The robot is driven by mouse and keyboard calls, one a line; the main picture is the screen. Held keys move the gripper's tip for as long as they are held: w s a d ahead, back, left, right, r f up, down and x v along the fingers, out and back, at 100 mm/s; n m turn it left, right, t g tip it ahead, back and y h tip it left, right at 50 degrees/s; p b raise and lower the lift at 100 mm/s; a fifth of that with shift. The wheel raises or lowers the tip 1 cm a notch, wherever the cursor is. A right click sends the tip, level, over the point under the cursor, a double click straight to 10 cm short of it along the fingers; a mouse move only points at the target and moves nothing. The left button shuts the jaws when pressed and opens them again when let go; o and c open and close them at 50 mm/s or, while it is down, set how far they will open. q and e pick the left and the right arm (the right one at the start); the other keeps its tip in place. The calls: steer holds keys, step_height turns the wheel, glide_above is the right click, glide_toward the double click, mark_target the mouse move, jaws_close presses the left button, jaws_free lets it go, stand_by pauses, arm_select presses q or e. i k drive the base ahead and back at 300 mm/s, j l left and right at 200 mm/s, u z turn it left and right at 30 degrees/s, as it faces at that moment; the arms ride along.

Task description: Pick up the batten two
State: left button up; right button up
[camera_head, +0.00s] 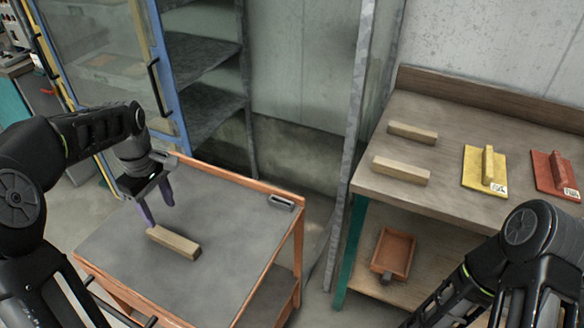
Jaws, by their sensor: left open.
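A wooden batten (174,243) lies on the grey top of the orange-framed cart (225,225). Two more wooden battens, a farther one (413,132) and a nearer one (401,171), lie on the wooden workbench at the right. Which of them is batten two I cannot tell. My left gripper (158,212) is open, pointing down over the cart at the left end of the batten there. Whether its fingers touch that batten is unclear. My right arm is at the bottom right, and its gripper is not visible.
The workbench (450,135) also holds a yellow float (476,168) and a red float (553,175). An orange tray (392,254) sits on its lower shelf. A metal post (350,140) stands between cart and bench. A shelving cabinet (200,60) stands behind the cart.

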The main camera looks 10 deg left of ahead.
mark_target(381, 165)
steer(key=i+l+z, duration=0.15)
steer(key=l+z, duration=0.25)
steer(key=i+l+z, duration=0.2)
steer(key=z, duration=0.2)
steer(key=i+l+z, duration=0.2)
steer(key=z, duration=0.2)
steer(key=i+j, duration=0.05)
